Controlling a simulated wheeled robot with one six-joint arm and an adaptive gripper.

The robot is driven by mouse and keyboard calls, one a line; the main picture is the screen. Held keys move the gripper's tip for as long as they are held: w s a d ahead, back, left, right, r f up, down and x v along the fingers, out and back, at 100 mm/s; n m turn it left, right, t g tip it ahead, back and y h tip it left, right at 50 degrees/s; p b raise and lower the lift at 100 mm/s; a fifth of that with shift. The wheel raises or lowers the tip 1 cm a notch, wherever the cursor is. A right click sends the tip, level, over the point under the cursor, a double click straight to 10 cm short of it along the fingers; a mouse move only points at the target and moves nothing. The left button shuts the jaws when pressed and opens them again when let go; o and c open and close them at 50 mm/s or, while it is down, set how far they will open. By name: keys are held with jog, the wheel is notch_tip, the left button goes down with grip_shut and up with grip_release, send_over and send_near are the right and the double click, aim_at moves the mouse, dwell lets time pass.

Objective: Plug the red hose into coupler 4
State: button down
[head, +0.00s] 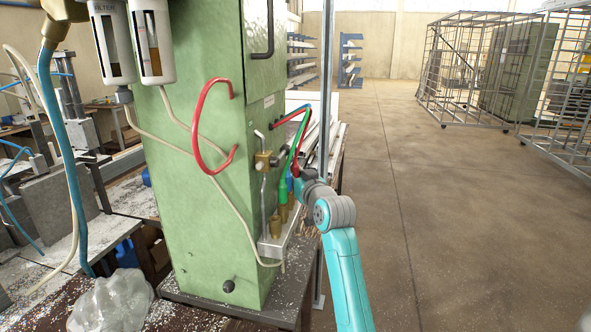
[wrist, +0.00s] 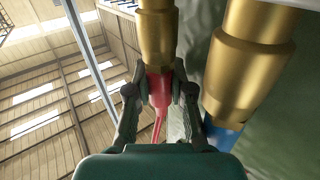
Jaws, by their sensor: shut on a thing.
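The red hose (head: 302,135) runs from the green cabinet's side down to my gripper (head: 296,178). In the wrist view my gripper (wrist: 160,92) is shut on the red hose end (wrist: 158,90). The red end lines up with a brass fitting (wrist: 157,38) and meets its mouth; I cannot tell how deep it sits. A second, larger-looking brass coupler (wrist: 250,60) stands beside it with a blue hose end (wrist: 220,136) at it. In the head view a green hose end (head: 283,190) sits in a brass coupler (head: 283,214) on the metal block (head: 272,247). No coupler number is readable.
The green cabinet (head: 190,210) stands close left of my arm. It carries a red curved handle (head: 200,125), pale tubes and a brass valve (head: 262,162). A metal post (head: 326,80) rises just behind my gripper. Open floor (head: 440,200) lies to the right.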

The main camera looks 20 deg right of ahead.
jog(key=c, duration=0.9)
grip_release()
jog(key=shift+c, duration=0.2)
jog(key=shift+r, duration=0.1)
jog(key=shift+a+r, duration=0.1)
jog(key=shift+s, duration=0.15)
jog(key=s, duration=0.8)
jog(key=shift+s, duration=0.35)
dwell(0.5)
